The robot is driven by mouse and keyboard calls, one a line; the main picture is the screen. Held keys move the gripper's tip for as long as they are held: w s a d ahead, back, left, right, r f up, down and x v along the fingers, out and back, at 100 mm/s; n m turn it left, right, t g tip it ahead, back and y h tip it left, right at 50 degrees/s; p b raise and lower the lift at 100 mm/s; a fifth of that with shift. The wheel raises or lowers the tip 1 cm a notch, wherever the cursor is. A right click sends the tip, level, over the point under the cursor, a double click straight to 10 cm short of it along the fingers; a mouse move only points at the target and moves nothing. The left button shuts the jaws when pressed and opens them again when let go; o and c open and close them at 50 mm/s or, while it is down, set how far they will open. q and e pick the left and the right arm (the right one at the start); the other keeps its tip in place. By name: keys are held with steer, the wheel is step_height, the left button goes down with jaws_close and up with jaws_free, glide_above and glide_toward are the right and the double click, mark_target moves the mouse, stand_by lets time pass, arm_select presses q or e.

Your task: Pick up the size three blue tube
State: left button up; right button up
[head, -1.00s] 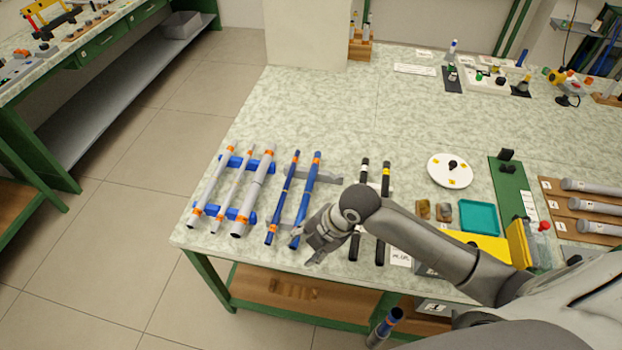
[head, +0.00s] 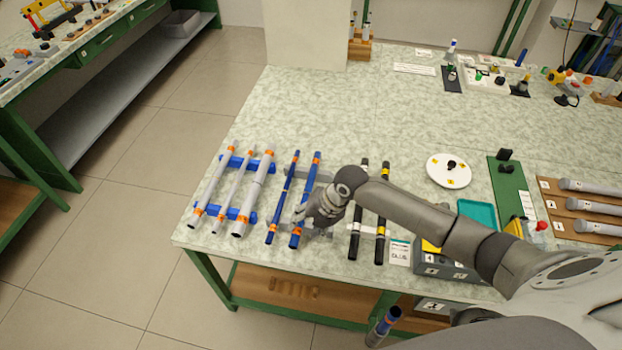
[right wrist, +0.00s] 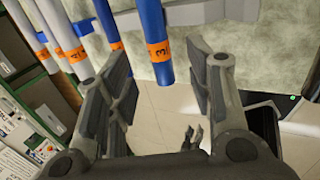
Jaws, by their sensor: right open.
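The size three blue tube (head: 310,175) is the thicker, right-hand one of two blue tubes on the table. In the right wrist view it (right wrist: 152,28) carries an orange band marked 3. My right gripper (head: 300,215) is over its near part and hides some of it. In the right wrist view the open fingers (right wrist: 160,95) stand on either side of the tube's near end, with a gap to each; I cannot tell how deep the tube sits between them. The thinner blue tube (head: 283,195) lies just left.
Several grey tubes (head: 253,195) with orange bands rest on blue supports at the left. Two black rods (head: 359,215) lie close right of my gripper. A white disc (head: 448,171) and a teal tray (head: 477,213) are farther right.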

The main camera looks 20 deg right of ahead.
mark_target(298, 232)
steer(key=shift+a+f, duration=0.25)
steer(key=shift+f, duration=0.05)
steer(key=shift+p+x, duration=0.8)
steer(key=shift+x, duration=1.25)
steer(key=shift+d, duration=0.1)
steer(key=c, duration=0.9)
